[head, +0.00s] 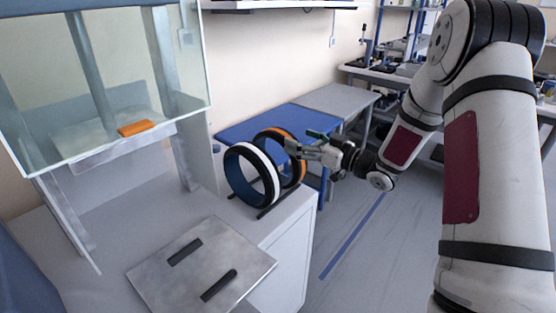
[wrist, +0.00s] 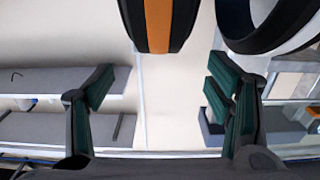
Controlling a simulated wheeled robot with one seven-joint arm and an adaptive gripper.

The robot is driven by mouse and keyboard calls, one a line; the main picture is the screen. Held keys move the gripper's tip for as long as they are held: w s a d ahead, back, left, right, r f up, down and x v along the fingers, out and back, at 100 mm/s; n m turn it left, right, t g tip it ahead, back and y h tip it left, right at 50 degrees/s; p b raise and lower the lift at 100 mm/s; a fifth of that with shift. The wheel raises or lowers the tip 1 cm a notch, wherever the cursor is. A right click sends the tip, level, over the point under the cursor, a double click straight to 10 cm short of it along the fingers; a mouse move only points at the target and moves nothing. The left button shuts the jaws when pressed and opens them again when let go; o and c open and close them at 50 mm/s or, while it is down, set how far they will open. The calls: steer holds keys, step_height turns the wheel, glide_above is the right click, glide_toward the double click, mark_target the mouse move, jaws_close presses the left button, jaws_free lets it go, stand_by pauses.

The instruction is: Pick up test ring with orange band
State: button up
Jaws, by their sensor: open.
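The test ring with the orange band (head: 270,133) is a dark ring standing upright on a rack at the cabinet's far edge. It stands behind a similar ring with a white band (head: 270,168), which partly hides it. My gripper (head: 304,145) is open and empty at the orange ring's upper right side. In the wrist view, the orange-banded ring (wrist: 171,22) is at the top centre, beyond the gap between my open green fingers (wrist: 162,90). The white-banded ring (wrist: 295,40) is at the top right. I cannot tell whether a finger touches either ring.
A metal plate with two dark slots (head: 160,283) lies on the cabinet top in front. A glass-fronted machine (head: 110,90) with an orange handle (head: 136,128) stands at left. A blue-topped table (head: 235,130) is behind the rings. Open floor (head: 365,265) lies to the right.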

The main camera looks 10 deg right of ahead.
mark_target(288, 135)
steer(key=shift+f+b+x, duration=0.2)
steer(key=shift+b+x, duration=0.15)
steer(key=shift+x, duration=3.5)
jaws_close()
